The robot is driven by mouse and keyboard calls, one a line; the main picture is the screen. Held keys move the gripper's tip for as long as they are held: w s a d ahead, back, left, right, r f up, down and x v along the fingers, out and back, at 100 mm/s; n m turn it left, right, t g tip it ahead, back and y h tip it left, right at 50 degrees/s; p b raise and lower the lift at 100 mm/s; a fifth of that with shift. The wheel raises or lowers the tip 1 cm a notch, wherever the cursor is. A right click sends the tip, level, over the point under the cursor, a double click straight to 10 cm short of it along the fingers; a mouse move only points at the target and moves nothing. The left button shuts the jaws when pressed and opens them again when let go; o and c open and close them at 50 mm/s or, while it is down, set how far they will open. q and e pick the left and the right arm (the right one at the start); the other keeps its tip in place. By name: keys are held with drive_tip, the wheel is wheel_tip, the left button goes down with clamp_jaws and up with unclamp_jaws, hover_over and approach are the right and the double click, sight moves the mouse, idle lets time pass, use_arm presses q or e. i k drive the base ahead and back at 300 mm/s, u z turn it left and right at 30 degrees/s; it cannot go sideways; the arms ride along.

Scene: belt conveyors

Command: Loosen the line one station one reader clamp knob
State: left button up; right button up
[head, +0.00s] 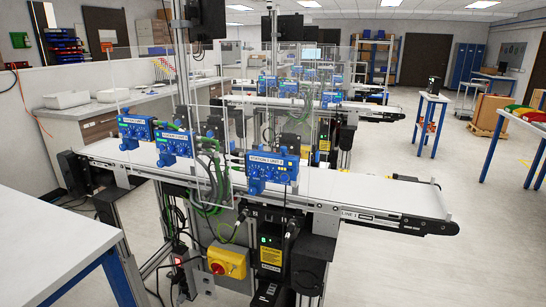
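The line 1 conveyor (385,194) runs across the middle of the head view, with a "LINE 1" label on its near side at the right. Three blue units with white label strips and small knobs stand along it: one at the left (135,129), one beside it (174,146), and one nearer the middle (272,171). Their label text is too small to read surely. I cannot single out the station one reader or its clamp knob at this size. Neither of my grippers is in view.
A clear panel (330,90) stands above the belt. A yellow box with a red rotary switch (227,262) hangs below the conveyor. A white table (45,245) fills the lower left. More conveyors (305,100) stand behind. The floor at the right (430,265) is open.

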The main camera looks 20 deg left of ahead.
sight(251, 190)
drive_tip(key=k, duration=0.5)
drive_tip(key=u, duration=0.9)
drive_tip(key=i, duration=0.85)
drive_tip(key=z, duration=1.05)
